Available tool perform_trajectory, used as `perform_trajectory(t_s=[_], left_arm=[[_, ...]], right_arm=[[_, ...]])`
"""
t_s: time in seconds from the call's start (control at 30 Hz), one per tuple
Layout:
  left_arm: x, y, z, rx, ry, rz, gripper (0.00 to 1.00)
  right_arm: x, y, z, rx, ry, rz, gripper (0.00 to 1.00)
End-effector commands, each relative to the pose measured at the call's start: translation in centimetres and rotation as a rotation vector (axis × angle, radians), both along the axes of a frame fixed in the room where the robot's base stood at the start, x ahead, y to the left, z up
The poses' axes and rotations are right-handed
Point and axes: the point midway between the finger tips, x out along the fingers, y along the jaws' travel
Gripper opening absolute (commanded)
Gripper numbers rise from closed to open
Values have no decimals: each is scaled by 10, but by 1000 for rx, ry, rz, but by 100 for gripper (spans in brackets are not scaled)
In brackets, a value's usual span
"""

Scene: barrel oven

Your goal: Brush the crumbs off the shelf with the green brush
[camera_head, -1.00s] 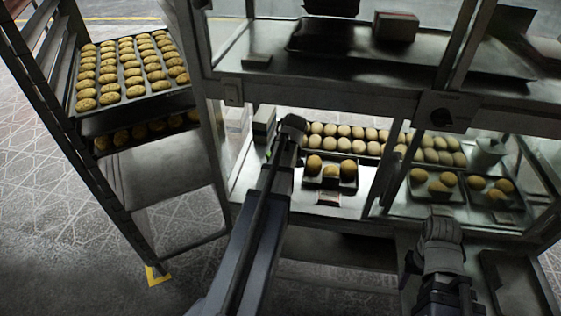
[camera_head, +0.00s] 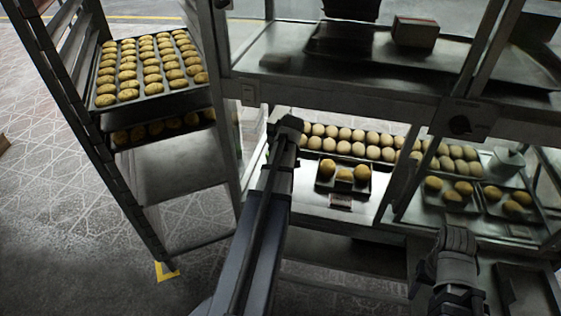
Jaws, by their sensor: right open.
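The lit shelf (camera_head: 306,200) of the metal rack bears trays of round buns. No green brush can be made out clearly, and no crumbs can be told at this size. My left arm reaches up over the shelf's left part, its dark end (camera_head: 288,127) near the back row of buns. Its fingers cannot be made out. My right gripper (camera_head: 456,240) is open, low at the right in front of the rack's front edge. It appears empty.
A small tray (camera_head: 343,187) with a few buns stands at the shelf front, a small label (camera_head: 341,201) before it. More bun trays and a pale canister (camera_head: 506,160) stand right. An upper shelf (camera_head: 340,88) overhangs. A tray rack (camera_head: 182,206) stands left.

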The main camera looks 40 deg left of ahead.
Motion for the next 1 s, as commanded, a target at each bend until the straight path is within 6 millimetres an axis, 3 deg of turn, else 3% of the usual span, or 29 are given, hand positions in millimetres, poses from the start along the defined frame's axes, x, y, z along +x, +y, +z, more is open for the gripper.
perform_trajectory(t_s=[0.4, 0.73, 1.0], left_arm=[[-14, 26, 1, -1, 2, 2, 2], [-11, 22, 1, -2, 1, 0, 2], [-2, 3, 2, -2, 0, -1, 2]], right_arm=[[0, 0, 1, 0, 0, 0, 50], [0, 0, 1, 0, 0, 0, 50], [0, 0, 2, 0, 0, 0, 50]])
